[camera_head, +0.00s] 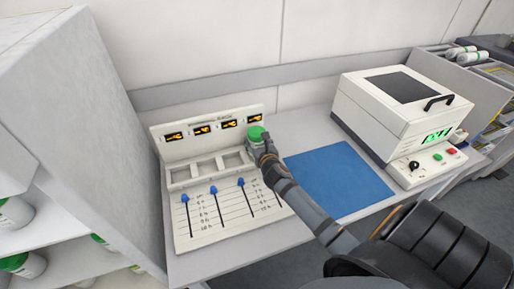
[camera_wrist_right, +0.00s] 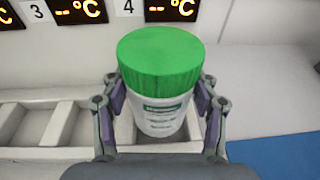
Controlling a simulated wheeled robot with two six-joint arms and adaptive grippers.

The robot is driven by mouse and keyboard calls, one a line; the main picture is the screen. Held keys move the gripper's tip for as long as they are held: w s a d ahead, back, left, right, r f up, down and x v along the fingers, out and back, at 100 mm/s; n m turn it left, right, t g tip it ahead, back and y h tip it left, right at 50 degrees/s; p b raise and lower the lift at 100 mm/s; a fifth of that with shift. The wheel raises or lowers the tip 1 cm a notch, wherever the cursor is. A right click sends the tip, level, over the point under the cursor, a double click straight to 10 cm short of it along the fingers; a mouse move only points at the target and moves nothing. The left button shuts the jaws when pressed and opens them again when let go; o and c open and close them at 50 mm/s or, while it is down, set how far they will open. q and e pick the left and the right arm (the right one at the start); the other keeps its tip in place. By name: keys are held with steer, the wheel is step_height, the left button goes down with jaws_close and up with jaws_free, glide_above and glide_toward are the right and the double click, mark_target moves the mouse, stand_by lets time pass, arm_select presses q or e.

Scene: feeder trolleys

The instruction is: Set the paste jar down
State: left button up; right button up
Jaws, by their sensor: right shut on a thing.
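The paste jar (camera_wrist_right: 160,85) is white with a green lid and a printed label. It is upright between the fingers of my right gripper (camera_wrist_right: 160,107), which is shut on its sides. In the head view the jar (camera_head: 256,133) is at the right end of the row of slots in the white thermometer station (camera_head: 222,213). In the wrist view its lower part is at the slot by the number 4 display; whether its base touches the slot floor is hidden. In the head view my right gripper (camera_head: 264,148) covers part of the jar. My left gripper is out of view.
The other slots (camera_wrist_right: 38,124) look empty. A blue mat (camera_head: 338,181) lies right of the station, beside a white machine (camera_head: 400,115) with a black handle. Several green-lidded jars (camera_head: 22,264) stand on the shelves at left.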

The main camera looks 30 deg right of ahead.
mark_target(257, 146)
steer(key=shift+w+d+f, duration=0.1)
steer(key=shift+d+f, duration=0.05)
step_height(257, 146, down, 3)
steer(key=shift+f+b, duration=0.1)
steer(key=shift+b, duration=0.55)
steer(key=o, duration=1.7)
steer(key=shift+f, duration=0.1)
steer(key=shift+r, duration=0.2)
steer(key=v, duration=1.2)
steer(key=shift+f, duration=0.1)
